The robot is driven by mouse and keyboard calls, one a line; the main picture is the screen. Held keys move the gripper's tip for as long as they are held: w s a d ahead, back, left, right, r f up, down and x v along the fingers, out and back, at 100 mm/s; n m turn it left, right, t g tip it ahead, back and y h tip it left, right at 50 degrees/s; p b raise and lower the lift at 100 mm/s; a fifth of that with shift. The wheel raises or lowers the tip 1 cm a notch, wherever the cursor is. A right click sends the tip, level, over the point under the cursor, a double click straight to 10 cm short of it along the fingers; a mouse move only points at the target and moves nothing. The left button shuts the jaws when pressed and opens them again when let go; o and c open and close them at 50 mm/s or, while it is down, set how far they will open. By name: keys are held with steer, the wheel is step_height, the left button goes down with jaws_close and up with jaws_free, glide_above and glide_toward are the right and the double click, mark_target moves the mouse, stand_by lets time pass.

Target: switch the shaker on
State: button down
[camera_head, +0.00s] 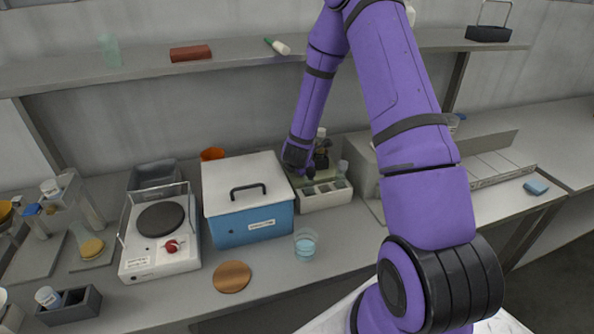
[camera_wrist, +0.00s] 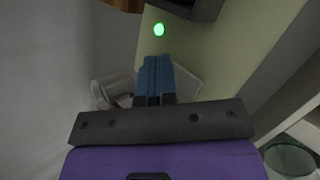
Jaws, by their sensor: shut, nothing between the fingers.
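My gripper (camera_head: 303,170) is at the back of the bench, right of the blue box. In the wrist view its blue fingers (camera_wrist: 156,75) are shut together with nothing between them. They point at a pale green panel (camera_wrist: 198,45), which appears to be part of the shaker. A small round green light (camera_wrist: 159,30) glows on this panel, just beyond the fingertips. I cannot tell whether the fingertips touch the panel. In the head view my arm and gripper hide much of this spot, and the light does not show there.
The blue box with a white lid (camera_head: 249,226) is to the left, beside a hotplate with a red knob (camera_head: 152,254). A glass beaker (camera_head: 305,246) stands near the front. A shelf (camera_head: 140,70) runs above.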

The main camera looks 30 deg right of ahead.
steer(key=shift+r, duration=0.1)
steer(key=shift+s+r, duration=0.15)
steer(key=shift+r, duration=0.5)
steer(key=shift+r, duration=0.1)
steer(key=shift+s+a+r, duration=0.1)
steer(key=shift+s+r, duration=0.05)
steer(key=shift+r, duration=1.05)
steer(key=shift+s+r, duration=0.15)
steer(key=shift+r, duration=1)
